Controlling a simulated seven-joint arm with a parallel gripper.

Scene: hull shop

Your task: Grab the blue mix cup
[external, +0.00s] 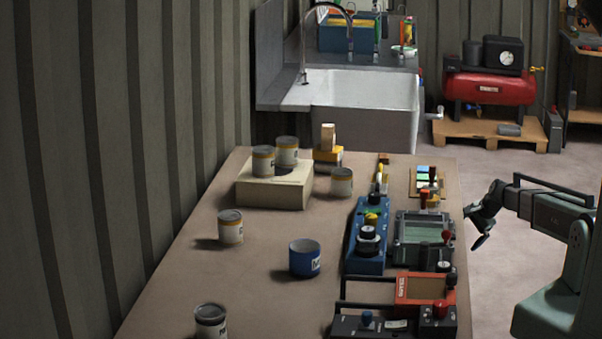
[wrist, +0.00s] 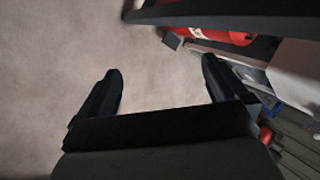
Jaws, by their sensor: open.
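The blue mix cup (external: 304,258) stands upright on the bench in the external view, in the open area left of the control boxes. It has a white label on its right side. My gripper (external: 478,236) hangs off the right edge of the bench, well to the right of the cup, with the control boxes between them. In the wrist view my gripper (wrist: 160,88) has its two dark fingers spread apart with only floor between them. The cup does not show in the wrist view.
Grey cans stand around the cup, one at left (external: 230,227) and one in front (external: 211,321). More cans sit on and beside a cream box (external: 274,184). A blue control box (external: 367,235), a green-grey unit (external: 421,240) and a red-orange unit (external: 424,290) line the bench's right side.

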